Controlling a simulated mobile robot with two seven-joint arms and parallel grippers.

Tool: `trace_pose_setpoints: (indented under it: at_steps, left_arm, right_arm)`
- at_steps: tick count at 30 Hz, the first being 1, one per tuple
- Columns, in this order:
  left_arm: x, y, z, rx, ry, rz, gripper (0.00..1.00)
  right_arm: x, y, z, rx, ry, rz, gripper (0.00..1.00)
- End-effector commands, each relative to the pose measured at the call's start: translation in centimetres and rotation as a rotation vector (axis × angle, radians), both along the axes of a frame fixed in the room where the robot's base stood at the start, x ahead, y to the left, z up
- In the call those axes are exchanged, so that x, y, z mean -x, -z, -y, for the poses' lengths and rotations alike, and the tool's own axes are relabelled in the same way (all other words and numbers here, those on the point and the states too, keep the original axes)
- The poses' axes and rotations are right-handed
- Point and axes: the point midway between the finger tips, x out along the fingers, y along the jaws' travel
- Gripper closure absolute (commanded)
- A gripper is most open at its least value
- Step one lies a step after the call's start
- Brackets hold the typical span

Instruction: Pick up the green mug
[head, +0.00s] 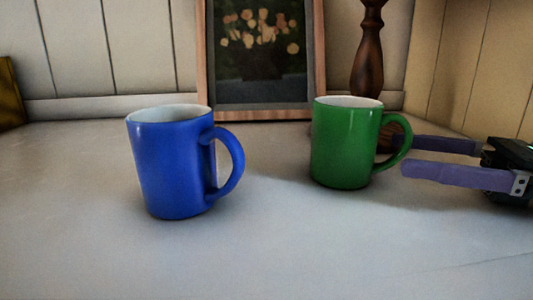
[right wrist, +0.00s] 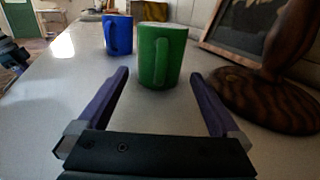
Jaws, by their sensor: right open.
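The green mug (head: 340,145) stands upright on the grey counter, right of centre in the head view, its handle turned to the right. My right gripper (head: 403,155) comes in from the right with its purple fingers open, their tips close to the handle side of the mug. In the right wrist view the green mug (right wrist: 160,55) stands just ahead of the two spread fingers (right wrist: 160,80), in line with the gap between them. Nothing is held. A blue mug (head: 170,160) stands upright to the left; it also shows in the right wrist view (right wrist: 117,35).
A framed flower picture (head: 265,112) leans at the wall behind the mugs. A dark turned wooden stand (head: 369,60) rises behind the green mug; its round base (right wrist: 265,100) is close to my right finger in the wrist view. The counter's front is clear.

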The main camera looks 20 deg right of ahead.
Motion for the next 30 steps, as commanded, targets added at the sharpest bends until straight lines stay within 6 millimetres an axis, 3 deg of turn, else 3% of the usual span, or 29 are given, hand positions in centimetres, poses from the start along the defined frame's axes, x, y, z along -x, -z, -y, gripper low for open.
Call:
trace_pose_setpoints:
  at_steps: [9, 18, 30]
  left_arm:
    - [0.0, 1.0, -0.1, -0.002, 0.001, 0.002, 0.50]
    - [0.0, 1.0, -0.3, -0.011, 0.007, 0.003, 0.50]
    - [-0.1, 1.0, -0.3, -0.011, 0.007, 0.003, 0.50]
  right_arm:
    - [-2.7, 0.0, -3.4, -0.001, -0.003, 0.002, 0.00]
    - [-3.1, 0.0, -3.9, -0.001, -0.001, -0.001, 0.00]
    - [-3.1, 0.0, -3.9, 0.000, -0.001, 0.000, 0.45]
